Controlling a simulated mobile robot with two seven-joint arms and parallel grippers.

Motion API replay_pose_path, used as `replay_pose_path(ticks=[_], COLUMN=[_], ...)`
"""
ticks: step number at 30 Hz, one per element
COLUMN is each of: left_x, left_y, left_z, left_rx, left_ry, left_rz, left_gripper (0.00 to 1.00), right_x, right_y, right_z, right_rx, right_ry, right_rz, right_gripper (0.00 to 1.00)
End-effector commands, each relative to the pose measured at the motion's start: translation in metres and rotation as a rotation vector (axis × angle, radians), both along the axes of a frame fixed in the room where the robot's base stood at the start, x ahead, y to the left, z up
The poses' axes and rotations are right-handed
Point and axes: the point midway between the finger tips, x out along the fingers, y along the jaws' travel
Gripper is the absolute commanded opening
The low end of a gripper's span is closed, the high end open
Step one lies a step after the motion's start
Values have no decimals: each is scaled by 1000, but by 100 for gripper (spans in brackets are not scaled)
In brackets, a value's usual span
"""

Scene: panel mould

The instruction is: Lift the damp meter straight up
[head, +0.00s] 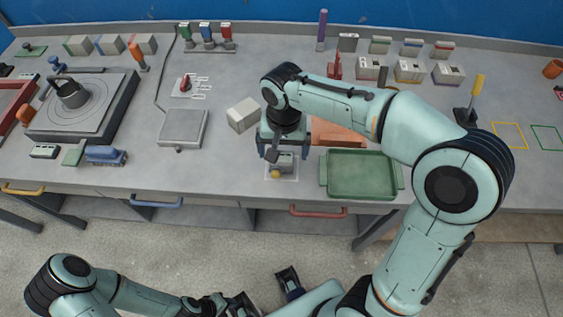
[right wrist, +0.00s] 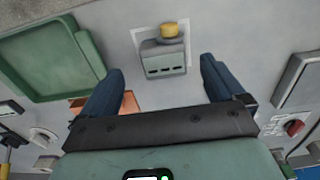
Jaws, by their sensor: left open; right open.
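The damp meter (head: 284,162) appears to be the small grey block with a yellow knob. It rests on a pale outlined patch near the table's front edge. In the right wrist view the meter (right wrist: 163,62) shows dark slots and lies between and beyond the fingertips. My right gripper (head: 284,152) is open and points down over the meter, one finger on each side; no contact shows. Its open fingers also show in the right wrist view (right wrist: 162,78). My left gripper (head: 265,293) is open and empty, low in front of the table.
A green tray (head: 362,176) stands right of the meter, with an orange-brown block (head: 338,133) behind it. A white box (head: 243,115) and a grey plate (head: 183,128) lie to the left. My right arm covers part of the table at the right.

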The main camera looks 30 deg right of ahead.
Motion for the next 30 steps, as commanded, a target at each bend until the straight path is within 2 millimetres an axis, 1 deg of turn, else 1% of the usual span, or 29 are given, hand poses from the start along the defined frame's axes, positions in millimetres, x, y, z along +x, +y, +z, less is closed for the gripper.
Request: replay_pose_path(ticks=[1,8,13,16,19,25,26,27,29,30], left_x=[0,-1,-1,-2,-2,-2,-2,-2,-2,-2], left_y=[0,0,0,0,0,0,0,0,0,0], left_z=[-2,-3,-5,-6,-7,-7,-7,-7,-7,-7], left_rx=[0,0,0,0,1,1,1,1,1,1], left_ry=[0,0,1,1,1,1,1,1,1,1], left_rz=[0,0,0,0,0,0,0,0,0,0], left_gripper=[43,43,43,43,43,43,43,43,43,43], right_x=[0,2,8,7,8,8,8,8,8,8], right_y=[0,0,-3,-2,-2,-2,-2,-2,-2,-2], right_z=[-8,-23,-49,-62,-67,-67,-67,-67,-67,-67], right_rx=[-1,0,-1,-1,0,1,1,1,1,1], right_ry=[3,1,4,3,0,-1,-1,-1,-1,-1], right_rz=[0,1,-1,0,0,0,0,0,0,0], right_gripper=[96,96,96,96,96,96,92,79,60,47])
